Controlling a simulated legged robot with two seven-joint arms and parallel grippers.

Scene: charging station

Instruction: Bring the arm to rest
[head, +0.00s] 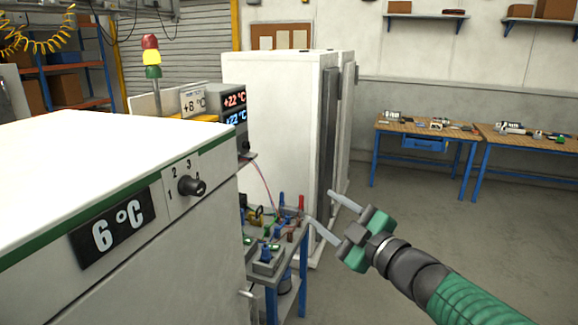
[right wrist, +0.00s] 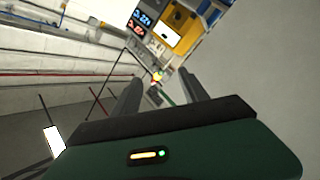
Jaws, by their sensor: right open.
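My right arm (head: 470,300) comes in from the lower right in the head view, with a green sleeve and dark wrist. Its gripper (head: 333,215) is open and empty, with two grey fingers apart, and appears in front of the tall white cabinet and right of the small blue bench. In the right wrist view the same gripper (right wrist: 160,92) has its two dark fingers spread with nothing held between them. My left gripper is not in view.
A white unit (head: 90,190) with a "6 °C" display and a knob (head: 192,186) fills the left. A blue-legged bench (head: 272,279) with small parts stands beside it. A tall white cabinet (head: 275,110) is behind. Workbenches (head: 425,132) stand far right; the floor (head: 430,220) between is clear.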

